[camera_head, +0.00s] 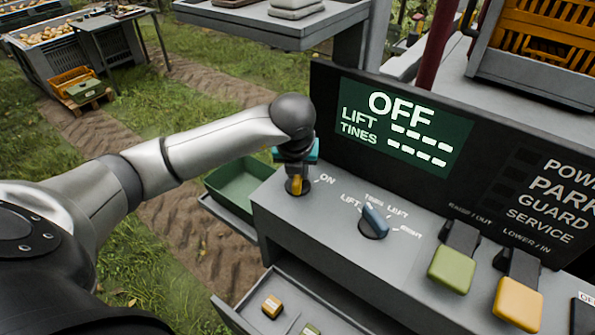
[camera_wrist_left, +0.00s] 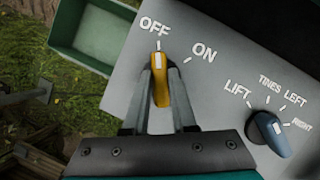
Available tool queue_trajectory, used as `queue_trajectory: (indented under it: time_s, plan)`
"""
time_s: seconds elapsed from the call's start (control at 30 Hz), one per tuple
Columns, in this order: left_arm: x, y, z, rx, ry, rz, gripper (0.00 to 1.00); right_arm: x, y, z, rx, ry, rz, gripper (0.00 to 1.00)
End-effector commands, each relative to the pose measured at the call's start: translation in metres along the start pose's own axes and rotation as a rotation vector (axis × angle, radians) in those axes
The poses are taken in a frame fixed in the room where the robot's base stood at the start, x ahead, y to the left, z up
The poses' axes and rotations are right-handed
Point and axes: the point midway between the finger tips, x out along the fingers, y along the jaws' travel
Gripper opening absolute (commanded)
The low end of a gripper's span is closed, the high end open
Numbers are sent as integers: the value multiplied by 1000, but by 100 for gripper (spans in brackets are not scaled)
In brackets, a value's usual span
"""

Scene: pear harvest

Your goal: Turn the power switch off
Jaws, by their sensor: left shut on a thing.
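The power switch is a yellow rotary knob (camera_wrist_left: 161,82) at the left end of the grey console (camera_head: 285,225). In the left wrist view its white mark points at the word OFF. My left gripper (camera_wrist_left: 164,75) is shut on the knob, with a finger on each side of it. In the head view my left gripper (camera_head: 297,183) comes down over the knob (camera_head: 296,187) and partly hides it. The display (camera_head: 403,127) behind the console reads OFF, with dashes beside LIFT and TINES. My right gripper is not in view.
A blue selector knob (camera_head: 374,221) stands right of the power switch. Further right are a green lever (camera_head: 452,268) and a yellow lever (camera_head: 518,303). An open drawer (camera_head: 250,322) holds small blocks below the console. A green bin (camera_head: 243,185) sits behind its left end.

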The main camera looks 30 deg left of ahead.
Motion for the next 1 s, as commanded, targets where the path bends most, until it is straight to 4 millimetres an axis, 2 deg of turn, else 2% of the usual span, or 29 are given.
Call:
queue_trajectory:
  time_s: [0.37,0.4,0.63,1.0]
  plan:
    - [0,0,1,-9,0,3,0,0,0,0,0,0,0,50]
    - [0,0,1,-9,0,3,27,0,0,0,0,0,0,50]
    - [0,0,0,-7,0,2,53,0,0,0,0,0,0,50]
    - [-6,0,1,-5,-2,0,55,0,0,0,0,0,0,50]
